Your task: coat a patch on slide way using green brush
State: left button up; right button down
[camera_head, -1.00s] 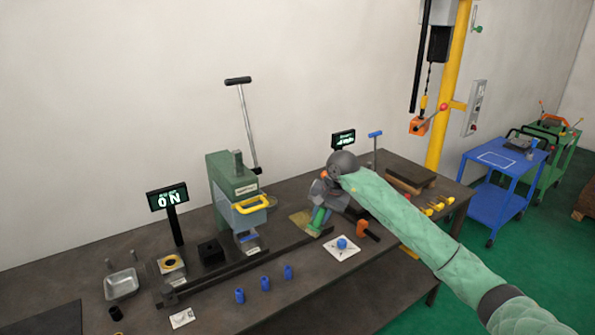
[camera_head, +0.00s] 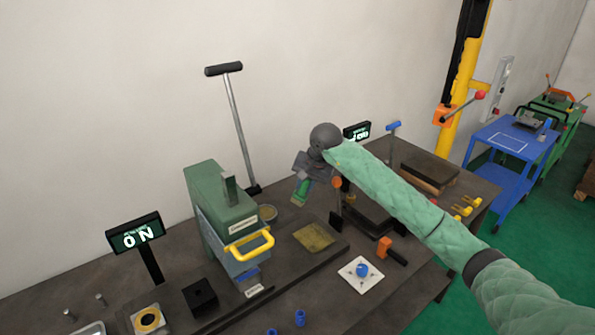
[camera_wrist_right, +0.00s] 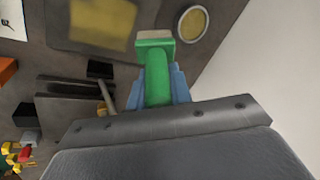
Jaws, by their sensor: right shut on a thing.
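My right gripper (camera_head: 306,178) is shut on the green brush (camera_head: 300,192) and holds it in the air above the bench, behind the slide way. In the right wrist view the green brush (camera_wrist_right: 155,70) sits between blue fingertips (camera_wrist_right: 158,92), its pale bristle end pointing away from the gripper. The slide way (camera_head: 283,268) is a long dark rail, with a yellowish-brown patch (camera_head: 314,237) on its right part. The patch also shows in the right wrist view (camera_wrist_right: 100,20). The brush is apart from it. My left gripper is out of view.
A round dish with yellowish content (camera_head: 267,212) stands behind the way. A green press with a yellow handle (camera_head: 250,246) stands left of the patch. A white plate with a blue knob (camera_head: 361,272) and an orange-headed hammer (camera_head: 391,251) lie in front.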

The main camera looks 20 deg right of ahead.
jog(key=shift+s+r, duration=0.15)
jog(key=shift+f, duration=2.4)
